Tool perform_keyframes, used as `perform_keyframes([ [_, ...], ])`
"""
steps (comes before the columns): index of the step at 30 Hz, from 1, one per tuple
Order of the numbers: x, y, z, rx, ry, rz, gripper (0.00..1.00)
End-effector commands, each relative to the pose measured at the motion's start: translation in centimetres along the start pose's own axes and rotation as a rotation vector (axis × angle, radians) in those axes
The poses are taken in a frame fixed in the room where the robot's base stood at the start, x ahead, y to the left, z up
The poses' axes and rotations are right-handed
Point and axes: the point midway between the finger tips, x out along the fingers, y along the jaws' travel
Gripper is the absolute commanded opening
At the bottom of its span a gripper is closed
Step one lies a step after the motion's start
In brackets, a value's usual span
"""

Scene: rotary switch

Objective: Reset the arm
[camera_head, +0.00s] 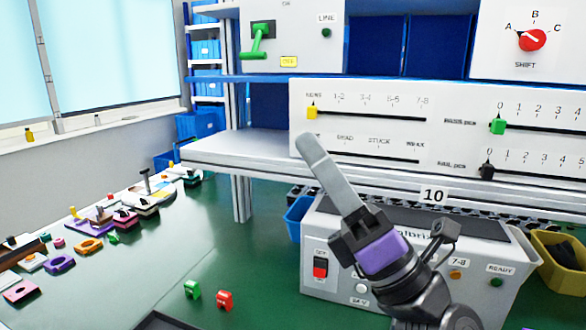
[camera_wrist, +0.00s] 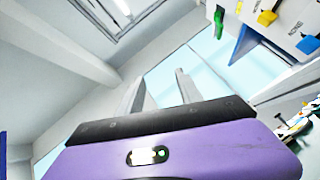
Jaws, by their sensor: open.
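My gripper (camera_head: 312,146) is raised in front of the panels, right of the middle of the head view, with its fingers pointing up and left. It is open and empty. In the wrist view its two fingers (camera_wrist: 161,80) stand apart with nothing between them. A red rotary switch (camera_head: 532,40) is on the white SHIFT panel at the top right, marked A, B and C. Its white pointer leans up and left toward A. My gripper is well left of and below it, not touching it.
A green lever (camera_head: 259,42) sits on the upper left panel. A slider panel (camera_head: 440,100) is behind my fingers. A white box (camera_head: 322,235) with a red switch stands below.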

Motion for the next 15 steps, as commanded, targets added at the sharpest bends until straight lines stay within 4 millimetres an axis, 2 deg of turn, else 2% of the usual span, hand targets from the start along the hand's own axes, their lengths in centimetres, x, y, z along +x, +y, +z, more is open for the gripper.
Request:
perform_keyframes([
  [1, -1.8, -0.5, -0.6, 0.096, -0.04, -0.029, 0.42],
  [7, -8.6, -1.7, -2.2, 0.443, -0.196, -0.124, 0.42],
  [15, -18.6, -2.2, -5.2, 0.866, -0.422, -0.258, 0.42],
])
